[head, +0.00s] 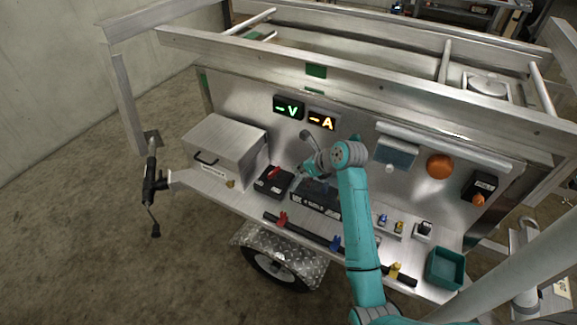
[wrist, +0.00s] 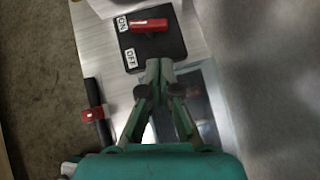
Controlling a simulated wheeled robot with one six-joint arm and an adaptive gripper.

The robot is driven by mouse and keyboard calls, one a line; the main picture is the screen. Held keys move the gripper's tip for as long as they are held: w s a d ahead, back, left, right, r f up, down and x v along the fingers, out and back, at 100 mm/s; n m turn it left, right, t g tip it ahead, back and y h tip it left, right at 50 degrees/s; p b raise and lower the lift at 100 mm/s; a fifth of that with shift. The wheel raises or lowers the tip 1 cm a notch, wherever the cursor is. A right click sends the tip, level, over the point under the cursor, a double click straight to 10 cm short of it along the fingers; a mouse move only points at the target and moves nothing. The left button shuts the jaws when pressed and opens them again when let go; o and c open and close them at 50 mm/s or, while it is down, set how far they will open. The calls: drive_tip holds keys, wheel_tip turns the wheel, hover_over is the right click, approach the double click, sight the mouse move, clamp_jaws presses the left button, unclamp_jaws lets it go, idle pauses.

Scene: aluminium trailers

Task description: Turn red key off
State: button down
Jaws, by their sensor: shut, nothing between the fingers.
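The red key (wrist: 149,26) sits on a black switch plate (wrist: 172,49) in the wrist view. Its bar lies crosswise, with its left end beside the ON label (wrist: 122,23). The OFF label (wrist: 130,59) is below that, on the plate's left side. In the head view the red key (head: 273,172) is on a black box left of my arm. My gripper (wrist: 159,66) is shut and empty, its fingertips together at the plate's lower edge in view, short of the key. In the head view my gripper (head: 303,170) is just right of the key.
A metal box (head: 222,150) stands left of the switch. A dark panel (head: 315,198) lies right of it. A black rail with a red clip (wrist: 93,114) runs along the front edge. Lit V and A displays (head: 289,107) are on the back wall.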

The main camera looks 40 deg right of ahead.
sight(280, 171)
drive_tip(key=x, duration=0.9)
drive_tip(key=shift+f, duration=0.15)
drive_tip(key=shift+w+d+n+y, duration=0.2)
drive_tip(key=shift+n+y, duration=0.4)
drive_tip(key=shift+n, duration=0.2)
drive_tip(key=shift+w+d+n+g+y, duration=0.15)
drive_tip(key=shift+d+n+g+y, duration=0.15)
drive_tip(key=shift+n+y, duration=0.4)
drive_tip(key=shift+w+d, duration=0.3)
drive_tip(key=shift+w, duration=1.05)
wheel_tip(280, 171, up, 10)
idle(0.4)
